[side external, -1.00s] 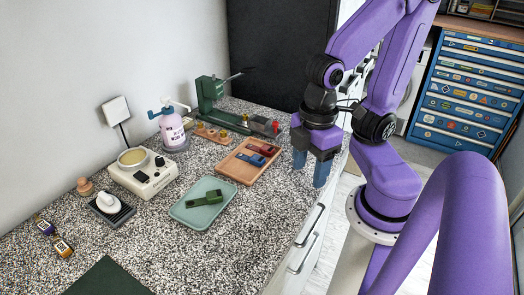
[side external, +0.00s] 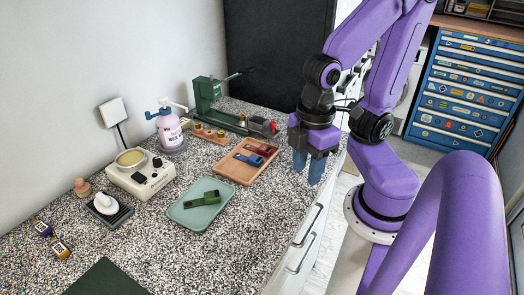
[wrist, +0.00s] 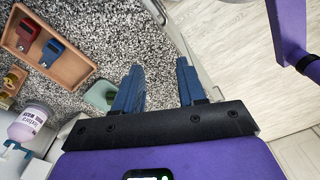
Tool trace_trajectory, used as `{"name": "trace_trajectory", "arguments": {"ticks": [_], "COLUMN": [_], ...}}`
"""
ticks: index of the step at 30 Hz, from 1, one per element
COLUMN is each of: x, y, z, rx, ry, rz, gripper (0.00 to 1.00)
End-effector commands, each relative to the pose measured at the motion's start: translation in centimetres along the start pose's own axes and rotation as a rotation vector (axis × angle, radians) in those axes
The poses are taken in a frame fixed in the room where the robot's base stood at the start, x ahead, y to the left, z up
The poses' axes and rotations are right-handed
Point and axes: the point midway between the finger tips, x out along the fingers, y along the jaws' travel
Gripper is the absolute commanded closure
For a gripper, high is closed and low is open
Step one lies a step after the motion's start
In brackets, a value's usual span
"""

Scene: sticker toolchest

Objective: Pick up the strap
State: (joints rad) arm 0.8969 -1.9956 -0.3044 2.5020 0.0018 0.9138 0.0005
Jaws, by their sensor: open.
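A dark green strap-like piece (side external: 203,199) lies on a pale teal tray (side external: 184,217) near the middle of the counter. A red strap-like piece (side external: 266,150) and a blue one (side external: 249,159) lie in a wooden tray (side external: 234,170) behind it; the wrist view shows the red (wrist: 26,37) and blue (wrist: 51,52) pieces too. I cannot tell which one the task means. My gripper (side external: 308,168) is open and empty, above the counter's right edge, right of the wooden tray. In the wrist view its fingers (wrist: 160,68) are apart with nothing between them.
A pump bottle (side external: 170,133), a cream device (side external: 141,174) and a green clamp-like tool (side external: 208,98) stand along the wall side. A white object on a dark base (side external: 108,208) sits at left.

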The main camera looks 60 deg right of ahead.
Motion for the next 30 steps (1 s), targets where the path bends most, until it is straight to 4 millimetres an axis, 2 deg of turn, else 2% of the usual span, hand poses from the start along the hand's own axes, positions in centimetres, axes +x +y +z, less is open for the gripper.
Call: {"name": "trace_trajectory", "arguments": {"ticks": [4,7,12,17,23,30], "x": [-0.2,-0.5,-1.2,-1.8,-2.6,-3.5], "y": [0.9,2.5,6.6,10.7,15.9,21.8], "z": [-0.5,-1.1,-2.0,-2.2,-1.1,1.9], "rx": [0.043,0.117,0.290,0.450,0.652,0.893], "ry": [-0.001,-0.003,-0.008,-0.013,-0.017,-0.023], "rz": [0.001,0.004,0.009,0.012,0.015,0.017], "gripper": [0.60,0.60,0.60,0.60,0.60,0.60]}}
